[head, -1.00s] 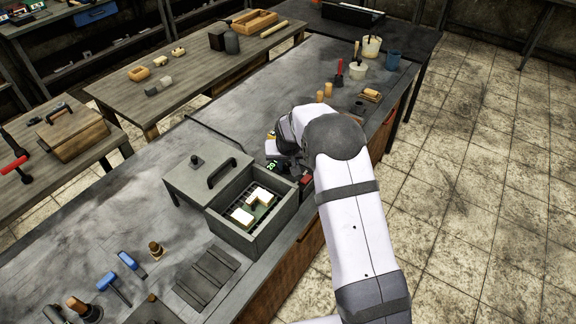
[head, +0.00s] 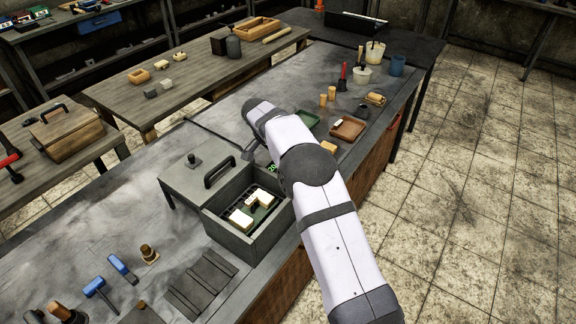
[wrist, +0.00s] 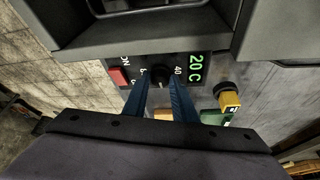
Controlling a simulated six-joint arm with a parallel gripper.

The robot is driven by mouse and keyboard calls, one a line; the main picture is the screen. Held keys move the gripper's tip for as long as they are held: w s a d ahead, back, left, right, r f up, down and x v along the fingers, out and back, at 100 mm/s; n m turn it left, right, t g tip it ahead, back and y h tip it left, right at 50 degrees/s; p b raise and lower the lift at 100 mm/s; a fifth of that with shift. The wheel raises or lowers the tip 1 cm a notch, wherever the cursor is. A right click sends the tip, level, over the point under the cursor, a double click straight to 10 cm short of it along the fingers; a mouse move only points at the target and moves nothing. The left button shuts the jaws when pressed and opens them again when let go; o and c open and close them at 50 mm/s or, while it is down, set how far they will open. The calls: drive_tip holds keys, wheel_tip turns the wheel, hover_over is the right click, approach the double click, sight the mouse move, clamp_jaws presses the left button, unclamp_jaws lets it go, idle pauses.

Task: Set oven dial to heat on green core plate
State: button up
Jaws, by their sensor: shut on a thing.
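The oven is a grey open-topped box (head: 216,231) on the bench. Inside it lies the green core plate (head: 262,213) with pale blocks (head: 240,220) on it. In the wrist view the oven's front panel has a black dial (wrist: 160,72), a red switch (wrist: 119,76) beside an "ON" mark, and a green display (wrist: 196,68) reading 20 C. My gripper (wrist: 161,86) has its blue fingers shut on the dial, one on each side. In the head view my arm hides the gripper and the dial, and the display (head: 272,168) shows only partly.
The grey lid (head: 190,178) with a black handle is at the oven's far left side. Beyond my arm are a brown tray (head: 348,129), a green tray (head: 308,118) and several pots. Blue-headed tools (head: 100,288) lie at the front left.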

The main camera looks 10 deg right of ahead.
drive_tip(key=shift+w+m+g+p, duration=0.15)
drive_tip(key=shift+m+g+p, duration=0.55)
drive_tip(key=shift+m+p, duration=0.8)
drive_tip(key=shift+a+m, duration=0.1)
drive_tip(key=shift+m, duration=0.4)
drive_tip(key=o, duration=1)
drive_tip(key=shift+o, duration=0.2)
drive_tip(key=shift+a+r, duration=0.25)
drive_tip(key=shift+r, duration=0.4)
drive_tip(key=shift+p+v, duration=0.3)
drive_tip(key=shift+v, duration=2.65)
drive_tip(key=shift+a, duration=0.1)
